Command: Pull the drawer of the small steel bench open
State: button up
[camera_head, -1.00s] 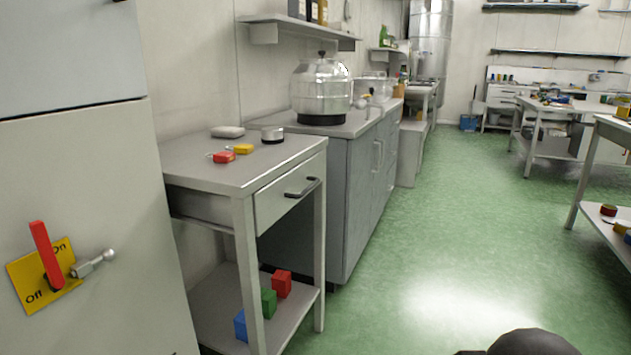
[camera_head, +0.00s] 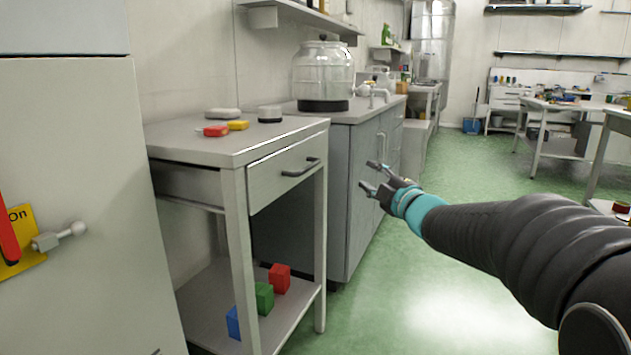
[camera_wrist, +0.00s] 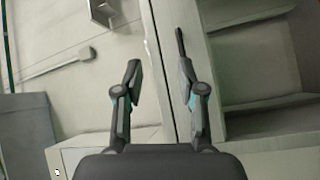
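The small steel bench (camera_head: 200,143) stands at the left in the head view. Its drawer (camera_head: 265,187) looks shut, with a dark bar handle (camera_head: 300,168) across its front. My gripper (camera_head: 370,176) is in the air to the right of the handle, apart from it, with its fingers spread. In the wrist view my gripper (camera_wrist: 158,75) is open and empty. A thin dark bar (camera_wrist: 180,43), seemingly the handle, shows upright just beyond the right finger there.
Red and yellow items (camera_head: 216,130), a grey item and a round tin (camera_head: 270,114) lie on the bench top. Coloured blocks (camera_head: 264,297) are on its lower shelf. A grey cabinet (camera_head: 352,190) with a glass jar (camera_head: 323,75) adjoins it. The green floor (camera_head: 450,290) is open at right.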

aim_at(310, 165)
jog(key=w+a+n+g+y, duration=0.1)
jog(key=w+a+n+y, duration=0.1)
jog(key=a, duration=0.3)
jog(key=w+a+n+g+y, duration=0.1)
jog(key=w+a+n, duration=0.1)
jog(key=w+a, duration=0.3)
jog(key=w+a+f+n+g+y, duration=0.1)
jog(key=w+a+n+y, duration=0.1)
jog(key=w+a, duration=0.1)
jog(key=shift+w+a+f+n+y+b, duration=0.1)
jog(key=shift+w+a+n+y+b, duration=0.1)
jog(key=shift+a, duration=0.25)
jog(key=shift+w+a+n+y+b, duration=0.1)
jog(key=shift+w+a+b, duration=0.1)
jog(key=shift+a, duration=0.25)
jog(key=shift+s, duration=0.1)
grip_shut()
